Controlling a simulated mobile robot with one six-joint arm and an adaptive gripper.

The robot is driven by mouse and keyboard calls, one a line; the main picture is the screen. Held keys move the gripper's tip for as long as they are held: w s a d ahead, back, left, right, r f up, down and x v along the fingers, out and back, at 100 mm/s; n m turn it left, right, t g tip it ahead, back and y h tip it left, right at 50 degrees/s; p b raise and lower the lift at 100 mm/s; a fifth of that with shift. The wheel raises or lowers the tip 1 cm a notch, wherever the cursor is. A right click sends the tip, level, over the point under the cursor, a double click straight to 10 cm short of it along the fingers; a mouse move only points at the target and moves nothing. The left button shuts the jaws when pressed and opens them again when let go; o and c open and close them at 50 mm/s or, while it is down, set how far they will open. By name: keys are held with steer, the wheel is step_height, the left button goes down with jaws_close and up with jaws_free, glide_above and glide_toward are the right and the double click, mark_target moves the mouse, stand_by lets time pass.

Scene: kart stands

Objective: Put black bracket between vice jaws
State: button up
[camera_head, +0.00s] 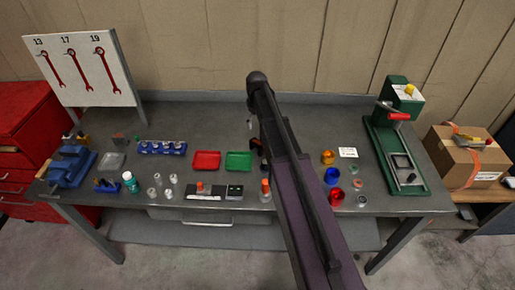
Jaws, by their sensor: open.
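A blue vice (68,167) stands at the left end of the grey workbench. Its jaws are too small here to show what is between them. I cannot pick out the black bracket with certainty. A small dark shape shows at the left edge of my arm, beside the green tray, mostly covered; I cannot tell what it is. My arm rises through the middle of the view and bends at the top. My gripper is hidden behind it.
Red (206,159) and green (239,161) trays lie mid-bench, near a blue socket holder (162,147). Small jars and cups stand along the front. A green press (393,150) stands at right, a wrench board (84,69) at back left. A cardboard box (463,160) is beyond the bench.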

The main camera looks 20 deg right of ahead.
mark_target(257, 142)
steer(key=shift+f+b, duration=3.3)
steer(key=shift+f, duration=0.3)
steer(key=shift+f, duration=0.1)
steer(key=shift+d+f+b, duration=0.1)
steer(key=shift+f+b, duration=2.4)
steer(key=shift+b, duration=0.1)
jaws_close()
